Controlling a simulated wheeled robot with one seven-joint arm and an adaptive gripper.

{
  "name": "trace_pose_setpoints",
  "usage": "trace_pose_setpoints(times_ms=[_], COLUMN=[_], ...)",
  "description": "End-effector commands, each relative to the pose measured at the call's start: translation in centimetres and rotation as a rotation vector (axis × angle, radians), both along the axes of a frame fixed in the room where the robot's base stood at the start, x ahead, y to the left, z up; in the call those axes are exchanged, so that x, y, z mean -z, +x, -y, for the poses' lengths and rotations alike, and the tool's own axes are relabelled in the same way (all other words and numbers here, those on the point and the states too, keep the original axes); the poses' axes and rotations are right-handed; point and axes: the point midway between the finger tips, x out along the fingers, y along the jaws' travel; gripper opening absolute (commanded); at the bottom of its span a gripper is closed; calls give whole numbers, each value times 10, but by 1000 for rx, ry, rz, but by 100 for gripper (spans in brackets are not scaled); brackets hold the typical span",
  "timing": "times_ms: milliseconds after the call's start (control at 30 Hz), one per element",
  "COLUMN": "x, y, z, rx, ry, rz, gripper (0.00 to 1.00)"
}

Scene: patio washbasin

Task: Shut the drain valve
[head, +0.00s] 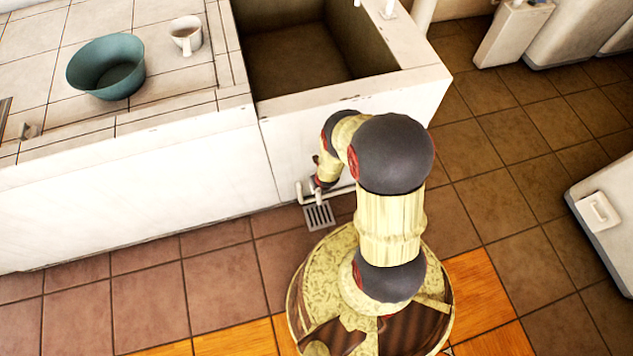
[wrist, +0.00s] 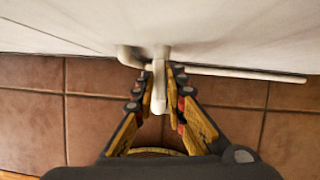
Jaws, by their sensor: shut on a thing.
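The drain valve's pale handle (wrist: 159,90) sticks out from a pipe fitting at the foot of the white basin wall in the wrist view. My gripper (wrist: 160,84) has one finger on each side of the handle and is shut on it. A pale drain pipe (wrist: 240,73) runs from the fitting to the right along the wall. In the head view my gripper (head: 318,182) is low at the basin front, beside the pipe (head: 343,191). My arm hides part of the valve there, and the handle cannot be made out.
A floor grate (head: 318,215) lies just below the pipe. The basin (head: 300,55) stands above it, joined to a tiled counter with a teal bowl (head: 106,67) and a white mug (head: 187,36). A white box (head: 610,215) stands at right. Tiled floor between is clear.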

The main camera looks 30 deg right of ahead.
Motion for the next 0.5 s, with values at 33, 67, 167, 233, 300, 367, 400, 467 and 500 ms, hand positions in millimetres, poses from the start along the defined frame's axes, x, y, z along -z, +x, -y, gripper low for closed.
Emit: trace_pose_setpoints(times_ms=[33,67,167,233,300,367,400,467,500], x=[0,0,0,0,0,0,0,0,0], y=[0,0,0,0,0,0,0,0,0], z=[0,0,0,0,0,0,0,0,0], rx=[-1,-1,-1,-1,-1,-1,-1,-1,-1], ry=[0,0,0,0,0,0,0,0,0], rz=[-1,-1,-1,0,0,0,0,0,0], gripper=[0,0,17,21,25,29,31,31,31])
